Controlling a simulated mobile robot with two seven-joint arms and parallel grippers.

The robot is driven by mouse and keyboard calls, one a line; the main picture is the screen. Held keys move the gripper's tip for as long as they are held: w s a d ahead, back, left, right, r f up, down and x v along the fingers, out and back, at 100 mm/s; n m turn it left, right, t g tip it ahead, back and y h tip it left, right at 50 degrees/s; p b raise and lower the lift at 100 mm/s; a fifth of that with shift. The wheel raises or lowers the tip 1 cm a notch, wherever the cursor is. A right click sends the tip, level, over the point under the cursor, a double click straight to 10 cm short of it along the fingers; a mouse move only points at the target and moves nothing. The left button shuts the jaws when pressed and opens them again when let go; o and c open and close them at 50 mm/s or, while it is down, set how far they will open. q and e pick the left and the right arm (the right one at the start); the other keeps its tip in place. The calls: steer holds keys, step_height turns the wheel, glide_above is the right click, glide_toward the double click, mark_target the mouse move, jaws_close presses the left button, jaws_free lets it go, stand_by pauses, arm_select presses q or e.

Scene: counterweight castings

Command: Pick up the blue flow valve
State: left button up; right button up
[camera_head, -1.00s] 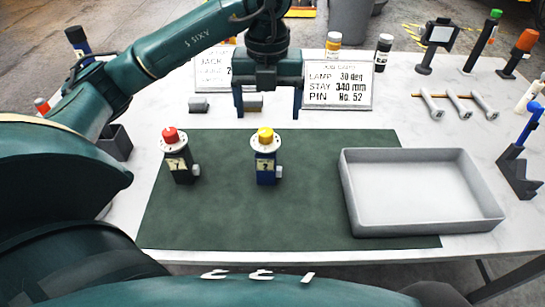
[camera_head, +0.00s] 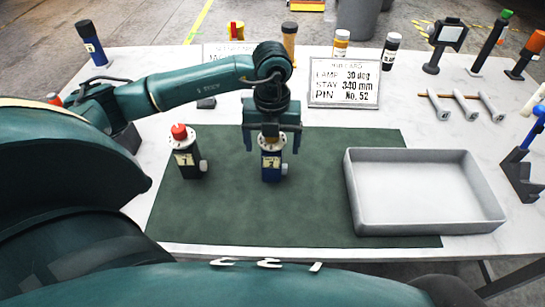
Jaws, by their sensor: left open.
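The blue flow valve (camera_head: 271,169) stands upright on the green mat (camera_head: 310,215). It has a dark blue body, a pale label and a white knob on its right side. My left gripper (camera_head: 271,146) is right above it, pointing down, with its fingers apart on either side of the valve's top. The gripper hides the valve's yellow cap. I cannot tell whether the fingers touch the valve. A similar black valve with a red cap (camera_head: 187,158) stands upright to the left on the mat. My right gripper is not in view.
An empty grey tray (camera_head: 358,210) sits on the mat's right side. Behind are a job card (camera_head: 343,93) and several bottles and tools. A blue tool in a dark holder (camera_head: 520,178) stands at the right. The mat's front is clear.

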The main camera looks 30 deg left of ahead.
arm_select(q)
jaws_close()
stand_by(0.8)
